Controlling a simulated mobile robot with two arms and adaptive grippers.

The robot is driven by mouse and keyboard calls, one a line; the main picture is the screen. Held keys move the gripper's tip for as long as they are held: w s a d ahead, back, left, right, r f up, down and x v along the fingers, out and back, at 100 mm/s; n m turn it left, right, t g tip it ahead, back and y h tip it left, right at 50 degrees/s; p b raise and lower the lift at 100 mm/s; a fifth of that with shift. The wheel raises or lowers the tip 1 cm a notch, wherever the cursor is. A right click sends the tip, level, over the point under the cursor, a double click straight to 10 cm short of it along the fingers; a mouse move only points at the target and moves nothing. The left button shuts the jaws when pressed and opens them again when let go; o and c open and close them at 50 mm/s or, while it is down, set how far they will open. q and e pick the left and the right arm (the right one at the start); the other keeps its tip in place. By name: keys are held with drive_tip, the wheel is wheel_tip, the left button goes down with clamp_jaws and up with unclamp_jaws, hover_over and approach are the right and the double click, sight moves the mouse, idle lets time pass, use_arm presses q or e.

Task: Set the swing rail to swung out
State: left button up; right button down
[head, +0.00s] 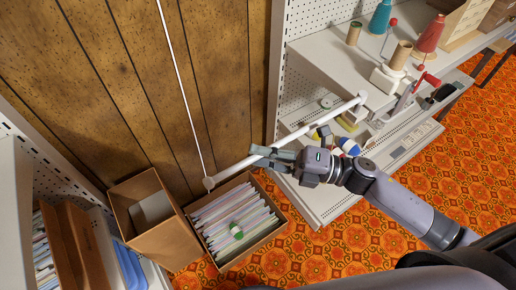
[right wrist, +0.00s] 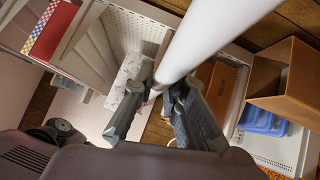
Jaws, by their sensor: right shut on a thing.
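The swing rail (head: 312,126) is a long white rod with a round cap at each end. In the head view it slants from near the wood-panelled wall, above the boxes, up right to the white shelf unit. My right gripper (head: 262,157) is shut on the rail, nearer its lower left end. In the right wrist view, the rail (right wrist: 208,42) runs large from the top down between the fingers of my right gripper (right wrist: 158,97). The fingers hide part of it. My left gripper is not in view.
A cardboard box of papers (head: 265,238) and another open box (head: 146,210) stand below the rail's lower end. White shelving (head: 318,205) with thread cones, including a red cone (head: 430,36), stands right. A thin white line (head: 184,92) runs up the wall. Patterned floor (head: 405,245) is open at lower right.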

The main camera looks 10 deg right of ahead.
drive_tip(key=shift+s, duration=0.15)
drive_tip(key=c, duration=2.1)
unclamp_jaws()
drive_tip(key=shift+f, duration=0.1)
drive_tip(key=o, duration=0.4)
drive_tip(key=shift+s+d, duration=0.2)
drive_tip(key=shift+o, duration=0.5)
drive_tip(key=shift+w+a, duration=0.1)
drive_tip(key=v, duration=1.2)
drive_tip(key=shift+w, duration=0.1)
